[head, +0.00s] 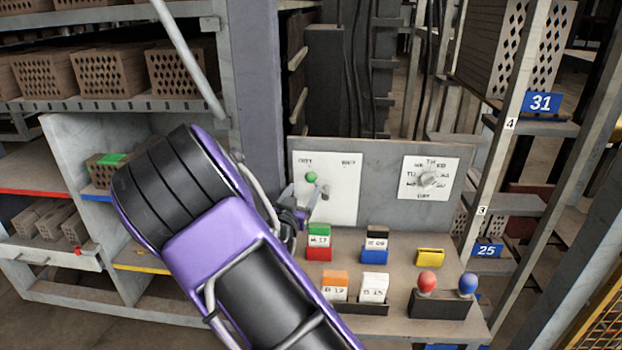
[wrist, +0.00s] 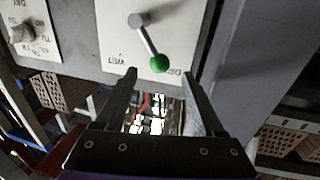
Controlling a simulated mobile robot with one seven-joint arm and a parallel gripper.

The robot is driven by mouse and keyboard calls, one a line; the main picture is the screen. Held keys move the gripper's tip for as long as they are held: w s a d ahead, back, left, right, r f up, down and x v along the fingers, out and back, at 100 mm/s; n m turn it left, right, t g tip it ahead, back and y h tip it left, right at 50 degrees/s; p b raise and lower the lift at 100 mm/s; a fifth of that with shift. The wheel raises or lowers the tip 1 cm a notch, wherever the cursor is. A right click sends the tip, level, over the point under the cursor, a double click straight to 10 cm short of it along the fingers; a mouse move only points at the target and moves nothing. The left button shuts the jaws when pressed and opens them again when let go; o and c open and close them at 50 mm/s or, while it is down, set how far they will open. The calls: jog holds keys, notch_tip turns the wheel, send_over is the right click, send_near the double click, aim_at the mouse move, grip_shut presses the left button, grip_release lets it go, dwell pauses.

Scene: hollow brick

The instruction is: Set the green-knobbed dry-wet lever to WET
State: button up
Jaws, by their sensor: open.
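The dry-wet lever has a green knob (head: 311,177) and a grey shaft on a white plate (head: 342,205). The knob is at the left, near the DRY label; the WET label is at the plate's right. In the wrist view the picture is turned over, and the green knob (wrist: 159,63) hangs from the grey pivot (wrist: 138,20) close to the DRY label. My gripper (wrist: 160,76) is open, its two fingertips just short of the knob and to either side of it in the picture. In the head view my gripper (head: 309,196) is partly hidden by my arm.
A rotary dial (head: 428,180) is on a second white plate to the right. Below the panel, the bench (head: 405,250) holds coloured blocks and a dark stand (head: 438,303) with red and blue knobs. A grey post (head: 259,90) rises left of the panel.

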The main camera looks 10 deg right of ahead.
aim_at(309, 181)
jog(key=x, duration=0.7)
jog(key=shift+w+d, duration=0.1)
grip_shut()
dwell(1.2)
